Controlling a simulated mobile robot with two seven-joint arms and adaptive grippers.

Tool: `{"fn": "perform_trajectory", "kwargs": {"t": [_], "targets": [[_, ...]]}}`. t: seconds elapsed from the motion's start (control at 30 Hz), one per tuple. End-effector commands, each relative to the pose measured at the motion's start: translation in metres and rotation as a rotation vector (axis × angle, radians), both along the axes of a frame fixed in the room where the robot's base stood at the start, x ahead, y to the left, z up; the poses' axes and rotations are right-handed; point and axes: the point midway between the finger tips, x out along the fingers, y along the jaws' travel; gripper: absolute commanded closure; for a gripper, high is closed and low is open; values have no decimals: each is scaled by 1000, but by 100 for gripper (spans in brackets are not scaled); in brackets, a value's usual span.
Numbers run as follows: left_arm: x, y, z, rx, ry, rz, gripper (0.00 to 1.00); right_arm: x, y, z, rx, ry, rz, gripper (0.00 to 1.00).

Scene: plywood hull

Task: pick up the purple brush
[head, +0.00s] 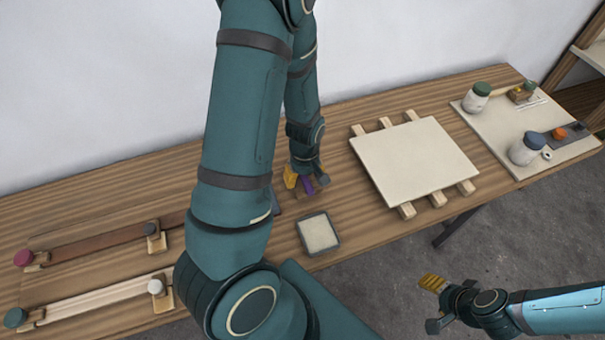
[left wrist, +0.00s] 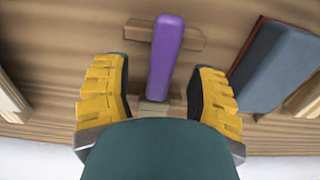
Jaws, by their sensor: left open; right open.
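The purple brush (left wrist: 166,55) lies between the open yellow fingers of my left gripper (left wrist: 157,95) in the left wrist view. Its purple handle rests across a small wooden block (left wrist: 187,39), and its lower end is hidden by my wrist. Neither finger visibly touches the handle. My right gripper (head: 438,303) is off the table's front edge, over the floor, open and empty.
A shallow square tray (head: 336,244) sits just in front of my left gripper. A pale board (head: 372,168) on wooden slats lies to the right. Jars (head: 525,149) stand on a far-right panel (head: 500,131). Clamped strips (head: 98,245) lie at left. A blue-grey block (left wrist: 276,65) lies beside the brush.

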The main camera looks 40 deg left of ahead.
Motion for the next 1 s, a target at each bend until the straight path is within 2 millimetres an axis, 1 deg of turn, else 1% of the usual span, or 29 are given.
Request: {"fn": "perform_trajectory", "kwargs": {"t": [0.1, 0.17, 0.2, 0.27, 0.63, 0.73, 0.87, 1.0], "targets": [[0, 0, 1, 0, 0, 0, 44, 0, 0, 0, 0, 0, 0, 39], [0, 0, 1, 0, 0, 0, 65, 0, 0, 0, 0, 0, 0, 39], [0, 0, 1, 0, 0, 0, 79, 0, 0, 0, 0, 0, 0, 39], [0, 0, 1, 0, 0, 0, 100, 0, 0, 0, 0, 0, 0, 39], [0, 0, 1, 0, 0, 0, 100, 0, 0, 0, 0, 0, 0, 39], [0, 0, 5, 0, 0, -1, 100, 0, 0, 2, 0, 0, 0, 39], [1, 0, 22, 0, -4, 0, 100, 0, 0, 7, 1, -1, 0, 39], [1, -1, 51, 0, -4, -1, 100, 0, -1, 15, 2, -1, -1, 39]]}}
